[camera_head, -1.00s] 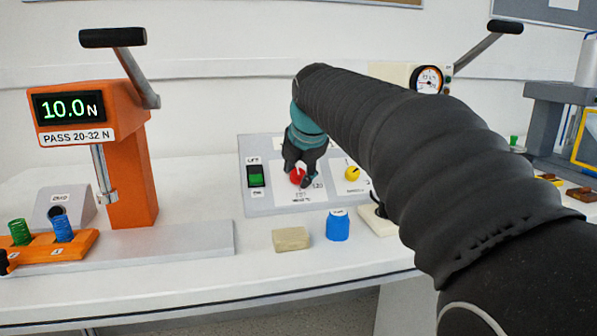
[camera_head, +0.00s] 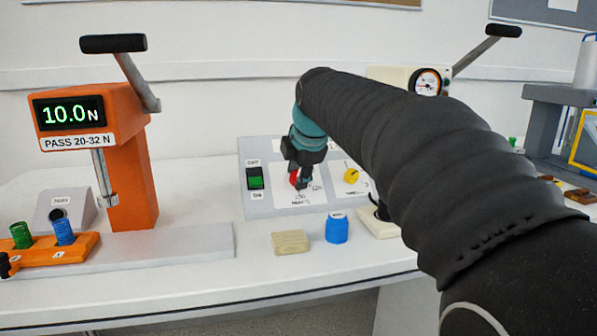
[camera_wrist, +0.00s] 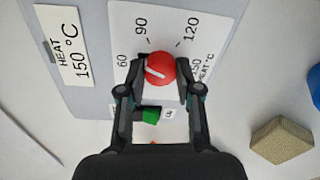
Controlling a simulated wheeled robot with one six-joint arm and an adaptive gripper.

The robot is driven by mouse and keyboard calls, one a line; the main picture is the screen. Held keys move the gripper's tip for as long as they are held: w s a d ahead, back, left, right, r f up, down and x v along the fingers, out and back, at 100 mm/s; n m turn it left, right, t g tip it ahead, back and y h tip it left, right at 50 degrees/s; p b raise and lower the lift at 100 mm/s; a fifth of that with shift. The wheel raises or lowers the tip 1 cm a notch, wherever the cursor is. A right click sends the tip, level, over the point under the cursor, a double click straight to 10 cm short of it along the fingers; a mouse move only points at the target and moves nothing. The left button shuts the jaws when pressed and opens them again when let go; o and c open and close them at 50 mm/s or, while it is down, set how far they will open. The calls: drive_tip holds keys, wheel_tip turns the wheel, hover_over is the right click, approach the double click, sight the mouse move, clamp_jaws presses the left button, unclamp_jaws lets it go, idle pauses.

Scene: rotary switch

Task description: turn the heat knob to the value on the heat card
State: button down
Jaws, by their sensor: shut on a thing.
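The red heat knob (camera_wrist: 160,69) sits on a white dial plate (camera_wrist: 205,20) marked 60, 90, 120 and 150 °C. A slanted white line crosses the knob face; which end is the pointer I cannot tell. The heat card (camera_wrist: 68,45) reads "HEAT 150 °C" and lies left of the dial in the wrist view. My gripper (camera_wrist: 161,68) is shut on the knob, one finger on each side. In the head view my gripper (camera_head: 301,181) points down at the panel and partly hides the red knob (camera_head: 293,178).
A green switch (camera_head: 255,177) is left of the knob and a yellow knob (camera_head: 351,176) is right of it. A tan block (camera_head: 290,242) and a blue cylinder (camera_head: 337,229) stand in front. An orange press (camera_head: 130,160) stands at left.

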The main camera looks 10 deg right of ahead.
drive_tip(key=m, duration=0.4)
drive_tip(key=shift+f+m, duration=0.15)
drive_tip(key=shift+m, duration=0.15)
drive_tip(key=m, duration=0.3)
drive_tip(key=shift+m, duration=0.3)
drive_tip(key=m, duration=0.4)
drive_tip(key=shift+t, duration=0.3)
drive_tip(key=m, duration=0.5)
drive_tip(key=shift+f+y, duration=0.1)
drive_tip(key=shift+y, duration=0.2)
drive_tip(key=m, duration=0.3)
drive_tip(key=shift+m, duration=0.3)
drive_tip(key=m, duration=0.3)
drive_tip(key=shift+m+t, duration=0.3)
drive_tip(key=shift+m, duration=0.1)
drive_tip(key=m, duration=0.6)
drive_tip(key=shift+f+m+h, duration=0.1)
drive_tip(key=shift+m+h, duration=0.2)
drive_tip(key=shift+h, duration=0.1)
